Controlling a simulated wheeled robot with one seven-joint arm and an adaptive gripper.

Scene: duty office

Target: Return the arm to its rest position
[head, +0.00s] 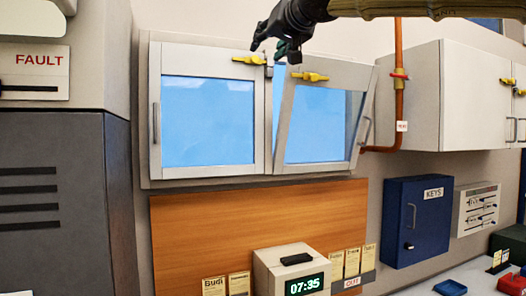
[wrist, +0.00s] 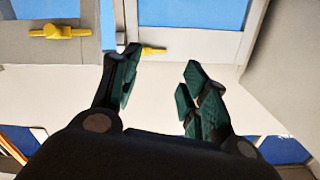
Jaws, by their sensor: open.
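My gripper (head: 273,47) is in the upper middle of the head view, in front of the top of the window where the two sashes meet. In the wrist view my gripper (wrist: 160,85) shows two dark fingers with green pads, spread apart with nothing between them. My arm (head: 400,8) runs from it to the upper right. The left sash (head: 208,120) sits flush in its frame. The right sash (head: 320,125) is tilted, with a gap beside it. A yellow latch (head: 250,60) is on the left sash and another yellow latch (head: 310,76) is on the right sash.
A white wall cabinet (head: 440,95) and an orange pipe (head: 398,60) are to the right of the window. Below are a wooden board (head: 220,225), a clock box (head: 290,265) reading 07:35 and a blue key cabinet (head: 417,220). A grey cabinet (head: 60,200) stands left.

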